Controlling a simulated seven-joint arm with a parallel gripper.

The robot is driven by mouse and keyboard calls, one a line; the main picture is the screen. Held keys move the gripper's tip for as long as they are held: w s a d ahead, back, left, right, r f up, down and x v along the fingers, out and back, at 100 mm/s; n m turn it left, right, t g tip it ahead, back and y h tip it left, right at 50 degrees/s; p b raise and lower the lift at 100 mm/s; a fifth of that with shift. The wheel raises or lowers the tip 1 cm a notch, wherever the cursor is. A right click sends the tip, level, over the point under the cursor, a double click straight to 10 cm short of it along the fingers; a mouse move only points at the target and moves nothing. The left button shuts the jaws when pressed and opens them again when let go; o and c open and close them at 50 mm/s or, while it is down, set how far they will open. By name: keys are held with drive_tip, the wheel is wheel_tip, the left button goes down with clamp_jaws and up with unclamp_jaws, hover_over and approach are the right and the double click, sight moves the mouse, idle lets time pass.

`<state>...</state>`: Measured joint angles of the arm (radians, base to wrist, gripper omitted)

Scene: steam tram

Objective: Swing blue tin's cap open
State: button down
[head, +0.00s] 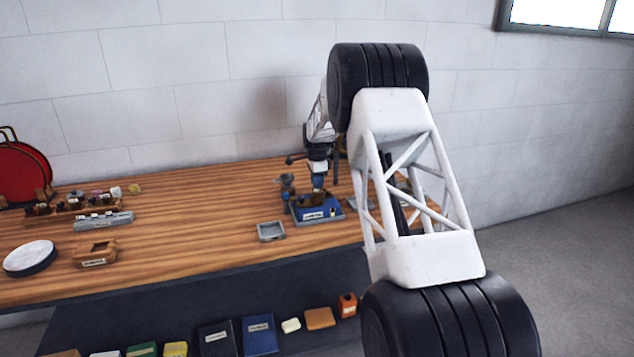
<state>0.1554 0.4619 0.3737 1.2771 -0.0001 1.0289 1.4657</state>
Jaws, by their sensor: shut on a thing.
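A low blue object (325,214) with a pale label on its front stands on the wooden bench, near its front edge. It may be the blue tin, but I cannot tell for sure. My gripper (318,197) points down right over it. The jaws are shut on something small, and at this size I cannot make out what. A dark, brownish shape shows at the fingertips. I cannot see a cap clearly or tell how far it is swung. My own arm covers the bench to the right.
A small grey tray (271,231) sits just left of the blue object, and a grey cup-like thing (286,181) stands behind it. A wooden box (95,254), a round white-topped dish (30,258) and a rack (75,207) are farther left. The bench (200,215) between is clear.

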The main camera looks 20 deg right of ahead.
drive_tip(key=c, duration=1)
unclamp_jaws()
drive_tip(key=shift+r, duration=3.9)
drive_tip(key=shift+r, duration=0.1)
